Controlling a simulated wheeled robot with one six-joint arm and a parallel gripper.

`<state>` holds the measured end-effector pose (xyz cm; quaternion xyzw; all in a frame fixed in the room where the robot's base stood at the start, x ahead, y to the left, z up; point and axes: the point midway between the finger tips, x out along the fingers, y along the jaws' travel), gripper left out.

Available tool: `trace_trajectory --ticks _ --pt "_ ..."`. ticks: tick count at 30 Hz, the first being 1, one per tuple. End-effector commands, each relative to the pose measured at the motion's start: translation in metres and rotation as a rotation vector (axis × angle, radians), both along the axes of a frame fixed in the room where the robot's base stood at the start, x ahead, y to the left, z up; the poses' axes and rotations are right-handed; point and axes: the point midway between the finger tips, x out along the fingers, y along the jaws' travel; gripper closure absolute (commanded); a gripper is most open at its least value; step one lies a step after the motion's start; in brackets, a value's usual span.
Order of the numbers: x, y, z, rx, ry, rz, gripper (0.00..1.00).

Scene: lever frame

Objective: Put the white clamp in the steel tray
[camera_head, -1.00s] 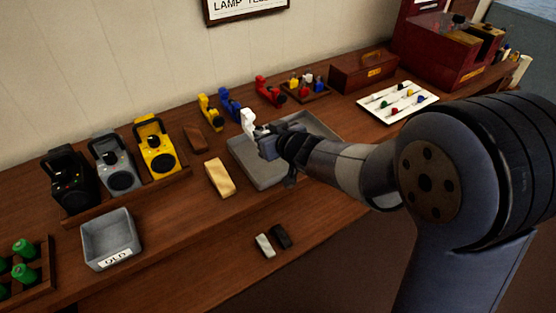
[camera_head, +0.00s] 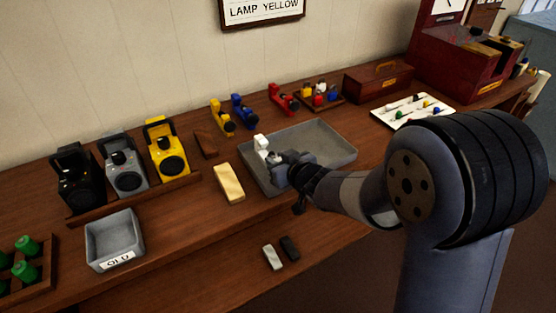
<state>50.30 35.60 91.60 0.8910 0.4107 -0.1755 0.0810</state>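The white clamp (camera_head: 261,142) is at the end of my gripper (camera_head: 273,158), over the left part of the steel tray (camera_head: 325,143). My gripper appears shut on the clamp's lower part, and its fingers hide some of it. The clamp is upright and low over the tray; I cannot tell whether it touches the tray floor. The rest of the tray looks empty, though my arm covers its front side.
Yellow (camera_head: 221,118), blue (camera_head: 243,111) and red (camera_head: 283,99) clamps stand behind the tray. A tan block (camera_head: 229,183) lies left of it. A grey bin marked OLD (camera_head: 114,240) and several lamps (camera_head: 167,150) are further left.

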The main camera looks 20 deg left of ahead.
Motion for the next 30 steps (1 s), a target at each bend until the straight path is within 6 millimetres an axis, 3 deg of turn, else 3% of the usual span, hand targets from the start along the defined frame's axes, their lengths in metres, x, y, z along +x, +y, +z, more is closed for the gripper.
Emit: trace_trajectory --ticks 7,17,30 --pt "0.0 0.0 0.0 -0.001 0.001 0.0 0.55" --pt "0.0 0.0 0.005 -0.001 0.001 0.0 0.55" --pt "-0.045 -0.054 0.035 0.0 -0.002 -0.001 0.55"
